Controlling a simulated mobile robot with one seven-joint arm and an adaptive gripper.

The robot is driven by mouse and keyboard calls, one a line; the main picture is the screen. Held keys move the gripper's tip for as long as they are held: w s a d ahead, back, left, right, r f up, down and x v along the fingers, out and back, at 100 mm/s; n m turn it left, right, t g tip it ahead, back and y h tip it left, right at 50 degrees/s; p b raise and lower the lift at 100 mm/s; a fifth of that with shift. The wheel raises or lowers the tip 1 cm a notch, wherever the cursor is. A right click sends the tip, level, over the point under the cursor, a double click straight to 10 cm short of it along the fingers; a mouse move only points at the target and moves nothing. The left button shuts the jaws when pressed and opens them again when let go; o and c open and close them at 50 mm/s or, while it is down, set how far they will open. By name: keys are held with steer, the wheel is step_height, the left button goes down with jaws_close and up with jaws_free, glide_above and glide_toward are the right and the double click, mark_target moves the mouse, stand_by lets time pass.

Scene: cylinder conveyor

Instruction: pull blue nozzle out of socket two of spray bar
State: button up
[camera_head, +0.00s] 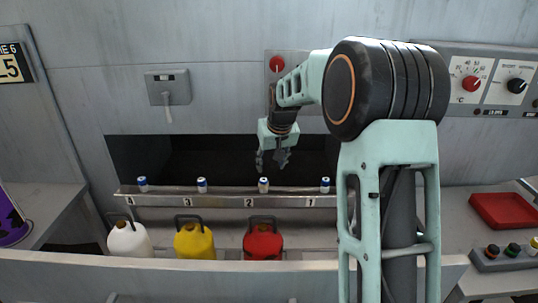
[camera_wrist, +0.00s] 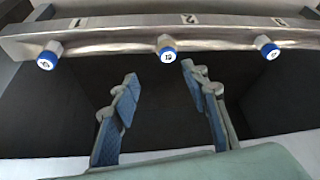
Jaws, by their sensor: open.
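The metal spray bar (camera_head: 232,191) runs across the front of a dark opening, with sockets numbered 4, 3, 2, 1 from left to right in the head view. My gripper (camera_head: 271,163) is open and empty, just behind and above the bar near socket two. In the wrist view my gripper (camera_wrist: 160,80) has its fingers apart, with the nozzle beyond the gap between the tips.
Similar nozzles stand in socket one (camera_head: 325,185), socket three (camera_head: 202,185) and socket four (camera_head: 142,184). White (camera_head: 130,241), yellow (camera_head: 194,243) and red (camera_head: 262,244) jugs stand below the bar. A red tray (camera_head: 503,211) lies at the right. The dark opening (camera_head: 190,158) looks empty.

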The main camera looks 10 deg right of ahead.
mark_target(264, 181)
steer(key=x, duration=0.4)
steer(key=a+x, duration=0.1)
steer(key=x, duration=0.6)
steer(key=shift+s+a+f+b, duration=0.15)
steer(key=shift+f+b, duration=0.2)
steer(key=shift+f, duration=0.1)
steer(key=shift+c, duration=0.3)
steer(key=shift+g, duration=0.3)
jaws_close()
